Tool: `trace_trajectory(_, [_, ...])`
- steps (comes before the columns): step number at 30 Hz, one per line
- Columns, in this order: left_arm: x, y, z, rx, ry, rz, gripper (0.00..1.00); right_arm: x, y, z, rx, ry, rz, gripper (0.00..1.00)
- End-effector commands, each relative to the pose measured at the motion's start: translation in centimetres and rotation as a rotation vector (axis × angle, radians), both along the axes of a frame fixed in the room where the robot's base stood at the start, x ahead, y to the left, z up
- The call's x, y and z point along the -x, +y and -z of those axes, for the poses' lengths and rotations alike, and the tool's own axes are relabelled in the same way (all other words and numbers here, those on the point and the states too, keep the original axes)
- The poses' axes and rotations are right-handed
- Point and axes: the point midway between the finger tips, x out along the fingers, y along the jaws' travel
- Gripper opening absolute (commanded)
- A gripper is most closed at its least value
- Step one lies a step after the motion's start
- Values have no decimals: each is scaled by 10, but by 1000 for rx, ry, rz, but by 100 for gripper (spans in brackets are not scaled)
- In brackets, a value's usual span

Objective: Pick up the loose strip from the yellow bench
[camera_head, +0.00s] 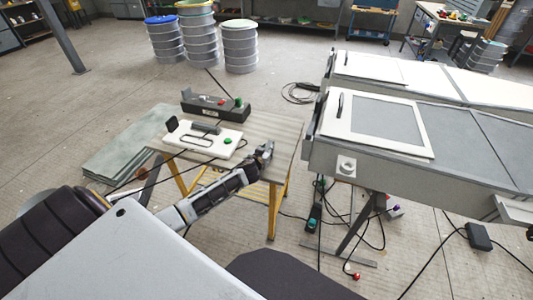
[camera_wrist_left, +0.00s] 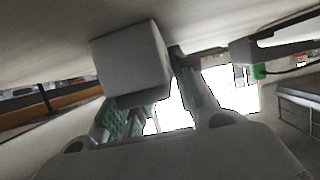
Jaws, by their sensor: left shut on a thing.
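The bench (camera_head: 277,136) with yellow legs stands left of centre in the head view. My left gripper (camera_head: 265,152) is over the bench's right part, near its front edge. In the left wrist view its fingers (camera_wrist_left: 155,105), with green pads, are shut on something. A pale grey blocky piece (camera_wrist_left: 130,62) shows at the fingertips; it may be the end of the loose strip, but I cannot tell for sure. The strip's full length is not clear in either view. My right gripper is not in view.
On the bench are a white board (camera_head: 190,142) with a green button (camera_head: 227,141) and a dark tray (camera_head: 228,112). The long grey mould table (camera_head: 330,152) stands close on the right. Cables lie on the floor. Drums (camera_head: 240,45) stand at the back.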

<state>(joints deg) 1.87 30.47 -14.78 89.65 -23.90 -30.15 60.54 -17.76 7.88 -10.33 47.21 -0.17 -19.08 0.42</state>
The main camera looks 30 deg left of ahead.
Motion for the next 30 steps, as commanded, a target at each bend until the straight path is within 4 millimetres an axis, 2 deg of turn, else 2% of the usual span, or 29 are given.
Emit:
trace_trajectory(5, [0,0,-2,0,-1,0,1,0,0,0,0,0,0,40])
trace_trajectory(11, [0,0,-16,0,-2,0,1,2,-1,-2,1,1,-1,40])
trace_trajectory(24, [0,0,-78,0,-2,0,1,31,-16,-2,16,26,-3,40])
trace_trajectory(30, [0,0,-96,0,-2,0,1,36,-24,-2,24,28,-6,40])
